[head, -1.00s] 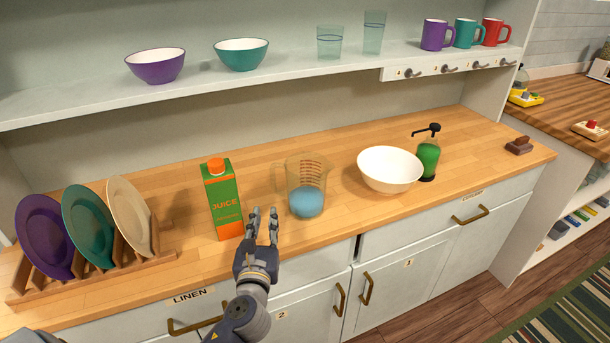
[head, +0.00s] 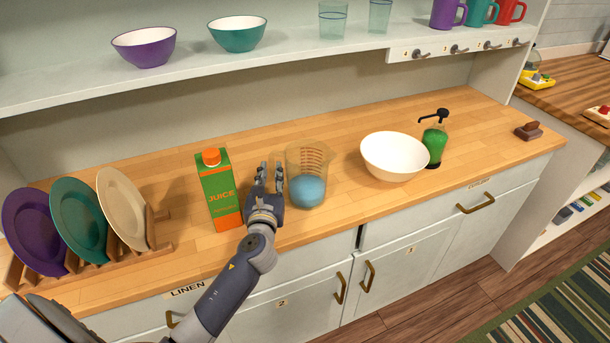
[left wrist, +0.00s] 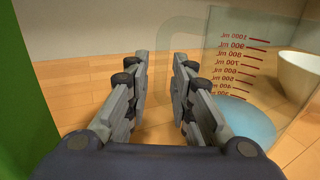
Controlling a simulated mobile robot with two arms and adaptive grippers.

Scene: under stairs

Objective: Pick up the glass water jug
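The glass water jug (head: 306,168) is clear, has red markings and holds blue water. It stands upright on the counter in the head view, between the juice carton and the white bowl. In the left wrist view the jug (left wrist: 245,75) fills the right side, with its handle (left wrist: 172,32) toward the left. My left gripper (head: 271,173) is just left of the jug, fingers pointing to the back. Its fingers are parted in the wrist view (left wrist: 160,65) with nothing held between them; the handle shows beyond the fingertips. My right gripper is not in view.
A green and orange juice carton (head: 219,190) stands close to the left of my left gripper. A white bowl (head: 394,157) and a green soap dispenser (head: 435,142) stand right of the jug. A plate rack (head: 150,240) is at the left. A shelf (head: 290,68) hangs above.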

